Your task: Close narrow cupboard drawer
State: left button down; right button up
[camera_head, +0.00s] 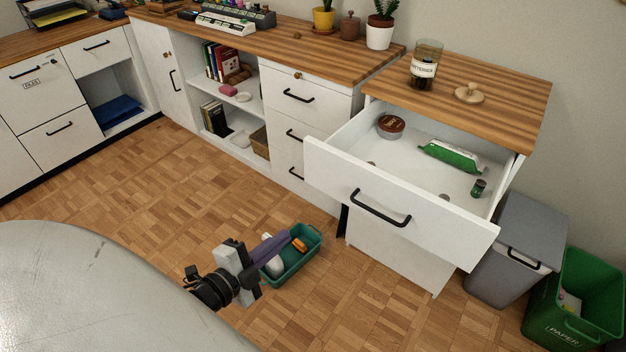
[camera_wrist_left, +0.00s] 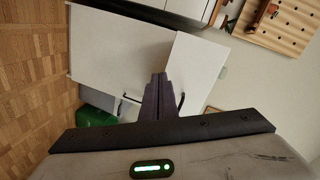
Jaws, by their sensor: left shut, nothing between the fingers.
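The narrow cupboard's white top drawer (camera_head: 400,196) is pulled far out, with a black bar handle (camera_head: 380,208) on its front. Inside lie a round brown tin (camera_head: 390,126), a green and white packet (camera_head: 452,157) and a small dark green jar (camera_head: 478,188). My left gripper (camera_head: 286,243) is shut and empty, in front of and to the left of the drawer, apart from it in the head view. In the left wrist view its shut fingers (camera_wrist_left: 160,82) show against white cupboard fronts. My right gripper is not in view.
A teal bin (camera_head: 292,268) with items stands on the floor behind my left gripper. A grey bin (camera_head: 512,250) and a green paper bin (camera_head: 575,300) stand right of the cupboard. A glass jar (camera_head: 425,65) and a wooden lid (camera_head: 469,94) sit on top.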

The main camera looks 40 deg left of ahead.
pick_arm(q)
jog(key=w+a+r+m+t, duration=0.2)
jog(key=a+r+m, duration=0.3)
jog(key=b, duration=0.1)
send_near(315, 169)
jog(key=w, duration=0.6)
jog(key=shift+w+f, duration=0.2)
jog(key=shift+w, duration=0.05)
